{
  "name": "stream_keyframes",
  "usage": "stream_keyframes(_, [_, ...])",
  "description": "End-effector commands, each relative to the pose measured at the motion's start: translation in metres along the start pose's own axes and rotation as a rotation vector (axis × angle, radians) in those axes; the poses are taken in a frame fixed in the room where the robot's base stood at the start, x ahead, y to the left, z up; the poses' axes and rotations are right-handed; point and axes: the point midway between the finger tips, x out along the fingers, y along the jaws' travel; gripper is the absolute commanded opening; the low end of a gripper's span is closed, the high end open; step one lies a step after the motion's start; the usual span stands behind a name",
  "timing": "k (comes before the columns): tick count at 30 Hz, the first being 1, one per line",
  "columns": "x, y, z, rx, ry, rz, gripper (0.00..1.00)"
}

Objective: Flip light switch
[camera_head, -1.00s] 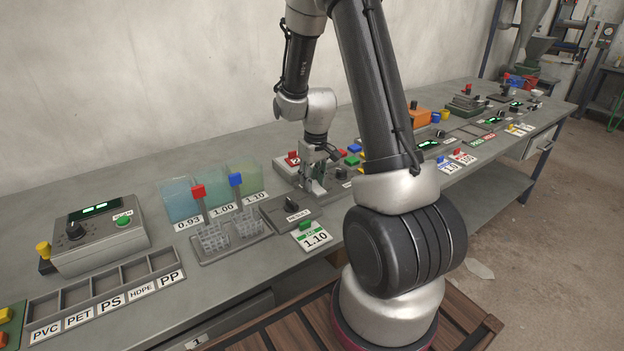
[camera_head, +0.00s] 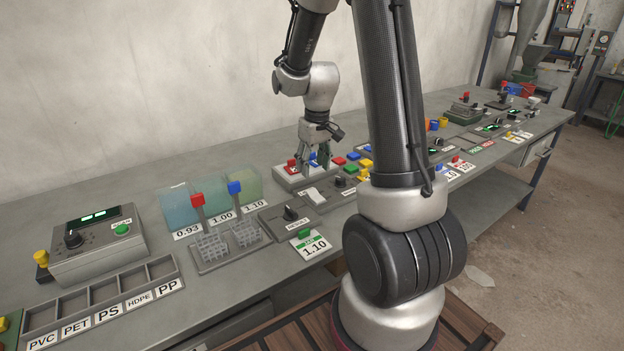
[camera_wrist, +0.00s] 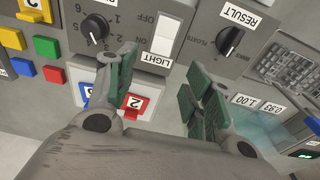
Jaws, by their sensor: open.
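The light switch is a white rocker (camera_head: 314,196) on a grey panel on the bench. In the wrist view the white rocker (camera_wrist: 166,35) sits at the top middle, with ON and OFF marks beside it and a LIGHT label (camera_wrist: 156,61) below it. My gripper (camera_head: 315,168) is open and empty, with its green-padded fingers pointing down above the bench, behind the switch in the head view. In the wrist view my gripper (camera_wrist: 160,95) has its fingers spread wide, one on each side of the LIGHT label. The fingers look apart from the rocker.
A RESULT knob (camera_head: 290,213) is left of the switch and another knob (camera_head: 340,182) is right of it. Red and blue numbered buttons (camera_wrist: 134,101) lie beneath the gripper. Tanks with red and blue handles (camera_head: 236,188) stand further left.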

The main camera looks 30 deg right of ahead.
Motion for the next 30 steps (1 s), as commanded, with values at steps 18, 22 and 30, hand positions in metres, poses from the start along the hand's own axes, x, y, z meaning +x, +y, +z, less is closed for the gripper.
stream_keyframes(18, [-0.034, 0.000, 0.000, 0.001, -0.001, 0.000, 0.52])
stream_keyframes(22, [-0.034, 0.000, 0.000, 0.000, -0.001, 0.000, 0.52])
stream_keyframes(30, [-0.029, -0.006, 0.035, 0.071, -0.104, -0.016, 0.52])
